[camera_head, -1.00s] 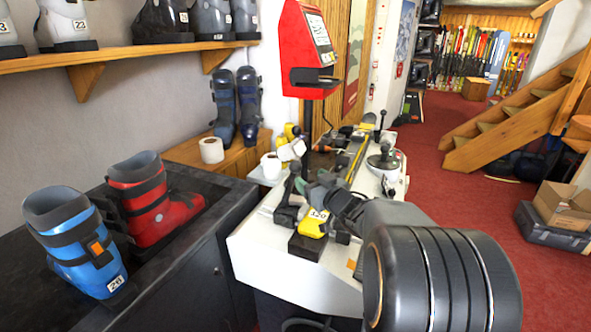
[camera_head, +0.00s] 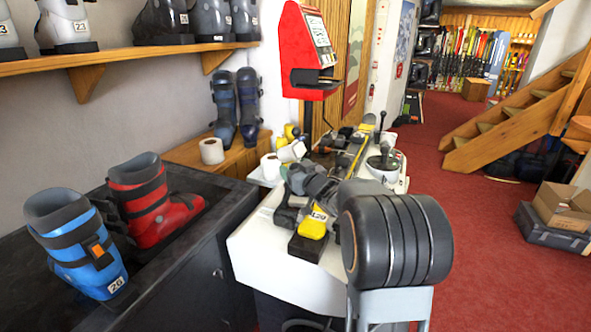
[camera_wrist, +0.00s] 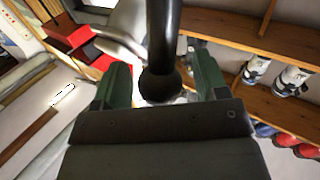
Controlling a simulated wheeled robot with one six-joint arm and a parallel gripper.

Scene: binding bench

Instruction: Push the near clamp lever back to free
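The near clamp lever is a dark rod with a round black knob (camera_wrist: 160,85), seen close up in the wrist view. My gripper (camera_wrist: 161,78) has its two green fingers wide apart, one on each side of the knob. A gap shows on both sides, so it is open and not gripping. In the head view my gripper (camera_head: 298,182) is over the near end of the white bench (camera_head: 285,268), partly hidden by my arm. I cannot pick out the near lever there. A yellow binding piece with a number label (camera_head: 316,222) sits just below my gripper.
A ski (camera_head: 357,150) runs along the bench. An upright black-knobbed lever (camera_head: 383,120) stands at its far end. White paper rolls (camera_head: 271,166) stand left of my gripper. Blue and red boots (camera_head: 150,200) stand on the dark counter at left.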

